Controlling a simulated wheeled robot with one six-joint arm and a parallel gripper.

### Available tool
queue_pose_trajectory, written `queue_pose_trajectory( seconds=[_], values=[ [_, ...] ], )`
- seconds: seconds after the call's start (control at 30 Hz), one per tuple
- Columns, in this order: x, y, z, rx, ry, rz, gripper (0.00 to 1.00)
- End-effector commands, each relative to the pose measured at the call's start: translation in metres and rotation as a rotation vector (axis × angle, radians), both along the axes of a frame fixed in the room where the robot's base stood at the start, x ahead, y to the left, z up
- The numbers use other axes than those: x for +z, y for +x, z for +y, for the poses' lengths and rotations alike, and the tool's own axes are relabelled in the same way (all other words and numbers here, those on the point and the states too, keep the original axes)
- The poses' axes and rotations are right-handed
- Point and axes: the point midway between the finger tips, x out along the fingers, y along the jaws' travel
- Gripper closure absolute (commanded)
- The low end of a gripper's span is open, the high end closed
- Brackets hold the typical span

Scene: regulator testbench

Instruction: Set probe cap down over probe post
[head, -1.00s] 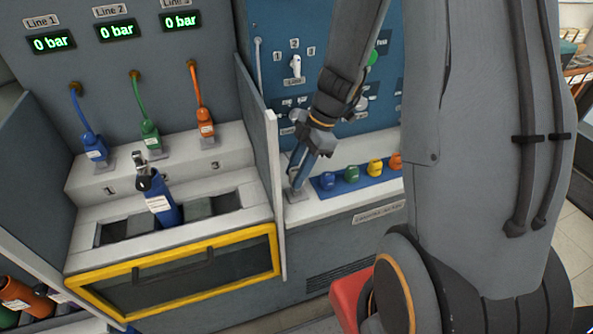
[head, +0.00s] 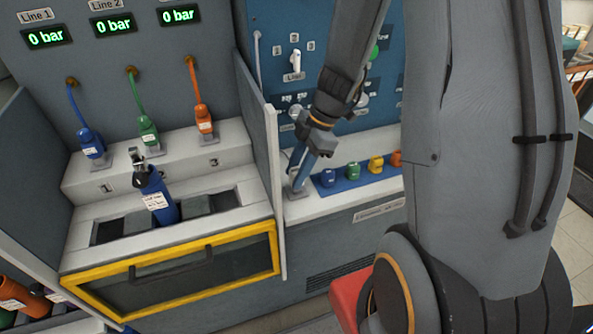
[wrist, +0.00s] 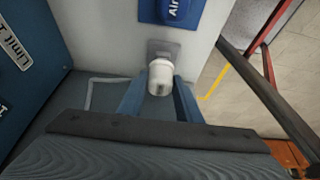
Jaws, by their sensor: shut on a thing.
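My gripper (head: 298,178) points down over the white ledge right of the grey divider. In the wrist view my gripper (wrist: 160,100) has its two blue fingers shut on a small white rounded cap (wrist: 160,77), which I take as the probe cap. The cap is at the edge of a grey square plate (wrist: 166,47) on the ledge, and this plate also shows under the fingertips in the head view (head: 296,194). No separate probe post is visible; the cap and fingers may hide it. I cannot tell whether the cap surrounds a post or touches the plate.
A blue strip (head: 340,186) with several coloured knobs lies just right of the fingers. The grey divider (head: 272,190) stands close on the left.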

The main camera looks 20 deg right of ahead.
Motion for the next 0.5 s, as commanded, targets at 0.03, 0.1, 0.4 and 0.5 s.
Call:
queue_pose_trajectory(
  seconds=[0.03, 0.1, 0.4, 0.5],
  values=[
    [-0.0010, 0.0002, 0.0000, 0.000, 0.000, 0.000, 0.96],
    [-0.0017, 0.0002, 0.0000, 0.000, 0.000, 0.000, 0.96],
    [-0.0051, 0.0002, -0.0001, 0.000, 0.000, 0.000, 0.96],
    [-0.0063, 0.0002, -0.0001, 0.000, 0.000, 0.000, 0.96]
  ],
)
